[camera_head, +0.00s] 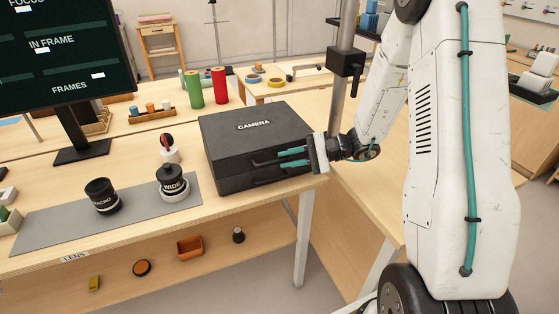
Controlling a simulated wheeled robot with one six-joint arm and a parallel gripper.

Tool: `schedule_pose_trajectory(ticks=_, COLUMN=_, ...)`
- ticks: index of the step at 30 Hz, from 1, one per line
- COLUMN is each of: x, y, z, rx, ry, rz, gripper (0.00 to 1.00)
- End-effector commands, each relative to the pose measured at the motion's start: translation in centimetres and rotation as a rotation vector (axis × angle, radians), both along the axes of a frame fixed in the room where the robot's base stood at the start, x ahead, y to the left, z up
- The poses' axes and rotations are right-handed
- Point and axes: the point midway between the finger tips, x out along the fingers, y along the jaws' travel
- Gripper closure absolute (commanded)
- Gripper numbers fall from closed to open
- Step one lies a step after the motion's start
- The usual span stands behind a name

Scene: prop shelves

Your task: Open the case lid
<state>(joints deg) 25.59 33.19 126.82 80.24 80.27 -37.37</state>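The black case (225,139) marked "CAMERA" sits on the wooden table at its right end. Its lid (240,115) looks down and shut. A dark handle (274,181) shows low on the front face. My gripper (265,161) is at the case's front, towards its right side, with its teal and dark fingers pointing left across the front face near the lid's edge. The two fingers look a little apart, with nothing seen held between them. I cannot tell whether the fingertips touch the case.
Green (193,88) and red (219,85) rolls stand behind the case. A monitor (65,50) stands at the back left. A vertical pole (341,85) rises near my arm.

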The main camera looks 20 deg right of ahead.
Motion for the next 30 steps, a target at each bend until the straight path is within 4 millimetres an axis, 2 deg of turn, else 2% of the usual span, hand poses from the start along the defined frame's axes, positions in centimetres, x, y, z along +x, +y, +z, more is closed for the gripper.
schedule_pose_trajectory(ticks=4, x=0.7, y=2.1, z=-0.5, rx=0.0, ry=0.001, rz=0.004, gripper=0.8)
schedule_pose_trajectory(ticks=10, x=1.1, y=3.3, z=-0.8, rx=-0.001, ry=0.001, rz=0.003, gripper=0.8)
schedule_pose_trajectory(ticks=17, x=1.1, y=3.3, z=-0.8, rx=-0.001, ry=0.0, rz=0.003, gripper=0.8)
schedule_pose_trajectory(ticks=19, x=1.1, y=3.3, z=-0.8, rx=0.0, ry=0.001, rz=0.003, gripper=0.97)
schedule_pose_trajectory(ticks=20, x=1.1, y=3.3, z=-0.8, rx=0.0, ry=0.001, rz=0.003, gripper=1.0)
schedule_pose_trajectory(ticks=30, x=1.3, y=2.1, z=0.0, rx=-0.003, ry=0.018, rz=-0.015, gripper=1.0)
